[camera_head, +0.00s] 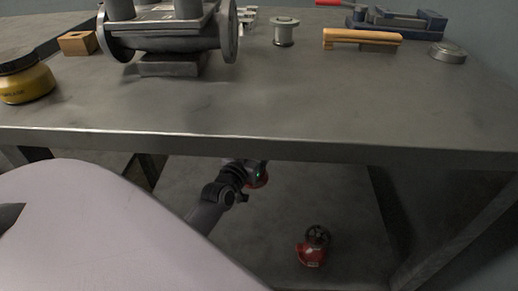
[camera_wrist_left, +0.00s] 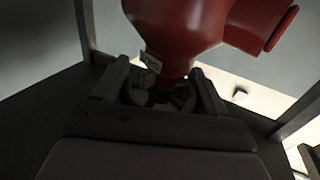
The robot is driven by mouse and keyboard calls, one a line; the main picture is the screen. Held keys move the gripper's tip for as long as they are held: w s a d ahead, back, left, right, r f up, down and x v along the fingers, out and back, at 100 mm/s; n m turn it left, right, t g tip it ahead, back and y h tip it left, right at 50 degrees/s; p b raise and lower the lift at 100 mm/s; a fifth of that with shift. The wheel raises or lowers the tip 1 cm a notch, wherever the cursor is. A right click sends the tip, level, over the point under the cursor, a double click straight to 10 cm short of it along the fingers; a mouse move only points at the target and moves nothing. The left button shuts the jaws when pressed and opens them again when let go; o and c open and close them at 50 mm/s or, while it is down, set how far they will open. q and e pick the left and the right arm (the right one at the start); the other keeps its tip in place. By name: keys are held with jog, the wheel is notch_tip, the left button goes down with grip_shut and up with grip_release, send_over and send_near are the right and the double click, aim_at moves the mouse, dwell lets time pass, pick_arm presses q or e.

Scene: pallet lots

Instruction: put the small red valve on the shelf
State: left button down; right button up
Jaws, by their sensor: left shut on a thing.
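My left gripper (camera_head: 245,172) reaches under the front edge of the workbench and is shut on a red valve (camera_head: 260,181), mostly hidden behind it in the head view. In the left wrist view, the held red valve (camera_wrist_left: 185,30) has a white tag, and its dark handwheel end sits between the fingers of my left gripper (camera_wrist_left: 162,88). A second red valve (camera_head: 311,252) with a dark handwheel stands on the grey surface (camera_head: 345,215) below the bench top, right of and apart from the gripper. My right gripper is out of view.
The bench top (camera_head: 270,105) overhangs my left gripper. On it are a large grey flanged valve (camera_head: 170,40), a yellow grease tin (camera_head: 27,82), a spool (camera_head: 284,32), a tan bar (camera_head: 360,39) and a blue vise (camera_head: 400,21). The bench's front middle is clear.

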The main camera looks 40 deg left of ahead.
aim_at(263, 180)
pick_arm(q)
notch_tip(263, 180, down, 6)
jog(key=b, duration=0.3)
jog(key=shift+f, duration=0.1)
notch_tip(263, 180, down, 4)
jog(key=shift+w+r+b, duration=0.1)
jog(key=shift+r+b, duration=0.15)
jog(key=shift+b, duration=0.7)
jog(key=shift+f, duration=0.3)
notch_tip(263, 180, down, 4)
jog(key=b, duration=0.2)
jog(key=shift+f+b, duration=0.1)
jog(key=shift+b, duration=0.3)
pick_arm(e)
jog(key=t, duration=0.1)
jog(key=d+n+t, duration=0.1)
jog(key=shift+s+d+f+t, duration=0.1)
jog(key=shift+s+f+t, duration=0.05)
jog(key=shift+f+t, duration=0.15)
pick_arm(q)
jog(key=shift+f, duration=0.1)
jog(key=shift+c, duration=0.2)
grip_release()
jog(key=shift+f, duration=0.25)
